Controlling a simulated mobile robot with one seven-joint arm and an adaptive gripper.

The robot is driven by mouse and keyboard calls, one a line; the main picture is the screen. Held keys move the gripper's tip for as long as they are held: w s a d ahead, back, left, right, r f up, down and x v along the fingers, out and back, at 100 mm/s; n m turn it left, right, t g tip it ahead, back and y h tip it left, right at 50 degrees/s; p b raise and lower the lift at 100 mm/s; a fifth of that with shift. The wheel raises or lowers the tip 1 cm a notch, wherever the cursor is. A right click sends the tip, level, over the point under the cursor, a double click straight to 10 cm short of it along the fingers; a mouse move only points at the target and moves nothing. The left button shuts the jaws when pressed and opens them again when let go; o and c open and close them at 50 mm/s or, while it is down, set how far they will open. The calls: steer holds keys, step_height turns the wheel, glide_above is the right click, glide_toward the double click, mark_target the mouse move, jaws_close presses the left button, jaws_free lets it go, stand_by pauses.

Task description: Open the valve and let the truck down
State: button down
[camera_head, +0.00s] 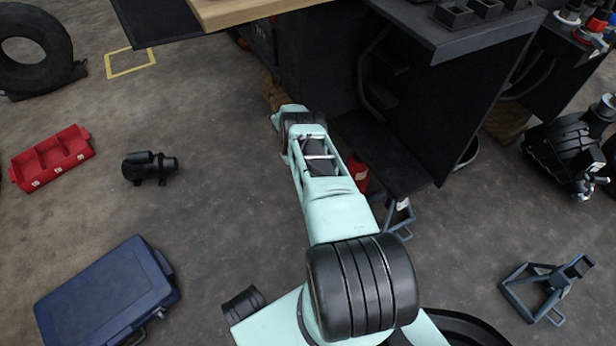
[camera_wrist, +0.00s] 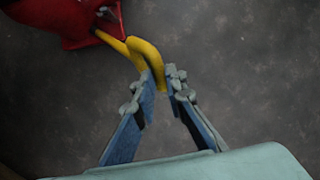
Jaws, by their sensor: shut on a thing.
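In the wrist view my gripper (camera_wrist: 163,80) is shut on a yellow bent lever (camera_wrist: 146,52), its fingertips around the lever's end. The lever runs up and left to a red body (camera_wrist: 70,22), cut off by the frame's top edge. I cannot tell which part of the red body is the valve. In the head view a red thing (camera_head: 358,172) shows beside my arm, under the dark truck (camera_head: 440,110). My gripper is hidden there behind my arm.
A blue-grey stand (camera_head: 397,214) is by the truck's lower edge, and another stand (camera_head: 545,286) is at the right. A red tray (camera_head: 52,160), a black motor (camera_head: 150,167), a blue case (camera_head: 108,298) and a tire (camera_head: 33,48) lie left. Bare floor lies between.

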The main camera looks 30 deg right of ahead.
stand_by(0.5)
steer(key=c, duration=2)
jaws_free()
steer(key=shift+o, duration=0.2)
steer(key=v, duration=1.2)
